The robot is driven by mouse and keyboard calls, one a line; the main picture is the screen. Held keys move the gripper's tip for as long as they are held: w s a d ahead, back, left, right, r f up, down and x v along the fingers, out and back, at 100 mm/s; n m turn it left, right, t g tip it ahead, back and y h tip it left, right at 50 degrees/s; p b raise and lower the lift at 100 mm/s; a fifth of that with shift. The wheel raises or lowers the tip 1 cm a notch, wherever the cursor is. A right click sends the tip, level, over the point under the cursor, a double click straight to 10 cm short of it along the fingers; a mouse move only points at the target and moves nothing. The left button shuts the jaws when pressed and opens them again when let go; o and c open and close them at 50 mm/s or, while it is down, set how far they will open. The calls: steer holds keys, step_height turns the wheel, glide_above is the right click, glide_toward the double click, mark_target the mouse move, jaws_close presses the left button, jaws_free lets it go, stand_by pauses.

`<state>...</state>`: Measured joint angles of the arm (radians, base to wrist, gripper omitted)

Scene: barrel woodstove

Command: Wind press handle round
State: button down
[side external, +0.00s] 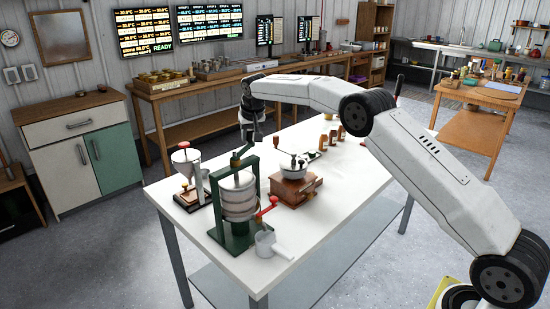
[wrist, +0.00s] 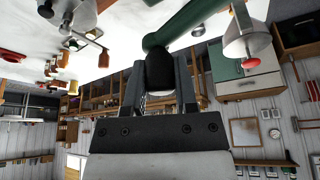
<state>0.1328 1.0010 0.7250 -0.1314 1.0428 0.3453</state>
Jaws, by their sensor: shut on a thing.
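The press (side external: 238,197) stands near the left front of the white table, with a green frame and a pale ribbed drum. Its green handle (side external: 247,150) rises from the top of the press toward my gripper. In the wrist view the green handle arm (wrist: 188,22) runs up to the right, and its dark grip (wrist: 160,72) sits between my fingers. My gripper (side external: 250,139) is above the press, pointing down, and shut on that grip. It also shows in the wrist view (wrist: 160,92). The fingers hide part of the grip.
A funnel-topped device (side external: 187,163) stands left of the press. A wooden hand grinder (side external: 295,186) stands to the right. A white pan (side external: 265,244) and a red-handled crank (side external: 267,206) are at the press's front right. The right front of the white table (side external: 345,195) is clear.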

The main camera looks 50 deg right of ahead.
steer(key=s+a+m+g, duration=0.3)
steer(key=s+m, duration=0.3)
steer(key=m, duration=0.5)
steer(key=s+a+m+g+h, duration=0.1)
steer(key=s+a+m+g, duration=0.3)
steer(key=m, duration=0.7)
steer(key=shift+s+a, duration=0.8)
steer(key=shift+s, duration=0.4)
steer(key=shift+c, duration=2)
jaws_free()
steer(key=shift+r, duration=0.1)
